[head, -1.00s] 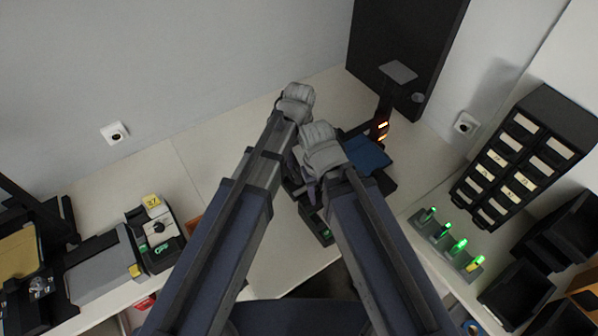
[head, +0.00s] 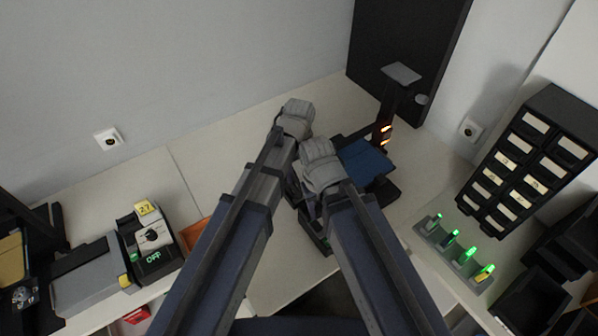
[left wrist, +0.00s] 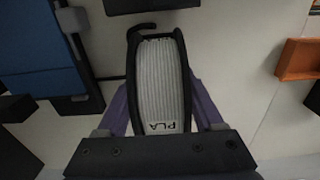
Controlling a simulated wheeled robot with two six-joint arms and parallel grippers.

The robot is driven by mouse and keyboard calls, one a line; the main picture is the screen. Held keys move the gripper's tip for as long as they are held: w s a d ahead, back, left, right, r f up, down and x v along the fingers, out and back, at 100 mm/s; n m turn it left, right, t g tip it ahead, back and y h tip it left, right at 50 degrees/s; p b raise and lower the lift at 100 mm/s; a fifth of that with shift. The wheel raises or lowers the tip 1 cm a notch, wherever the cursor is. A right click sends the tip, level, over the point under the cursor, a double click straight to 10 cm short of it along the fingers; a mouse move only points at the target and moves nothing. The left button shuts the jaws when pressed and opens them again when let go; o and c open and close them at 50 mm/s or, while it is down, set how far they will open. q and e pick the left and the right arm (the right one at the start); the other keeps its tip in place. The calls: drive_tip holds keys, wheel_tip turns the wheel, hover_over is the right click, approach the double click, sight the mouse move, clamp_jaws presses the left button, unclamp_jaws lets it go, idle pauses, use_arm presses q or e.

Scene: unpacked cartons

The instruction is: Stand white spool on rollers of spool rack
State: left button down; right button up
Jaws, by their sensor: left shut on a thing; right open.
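The white spool (left wrist: 160,85), with black flanges and a "PLA" label, fills the middle of the left wrist view. My left gripper (head: 297,118) is shut on it, with a purple finger on each side. In the head view my grippers and arms hide the spool. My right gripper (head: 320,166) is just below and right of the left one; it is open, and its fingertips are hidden. A black piece (head: 320,240) shows partly under my right gripper; I cannot tell whether it is the spool rack. No rollers can be made out.
A machine with a blue plate (head: 365,160) stands close right of the grippers. An orange bin (head: 194,233) lies left, beside a dial box (head: 150,240). A green-lit holder (head: 455,248) and a drawer cabinet (head: 525,155) stand right. The table behind the grippers is clear.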

use_arm(q)
drive_tip(key=shift+f, duration=0.2)
use_arm(e)
drive_tip(key=shift+f, duration=0.25)
use_arm(q)
unclamp_jaws()
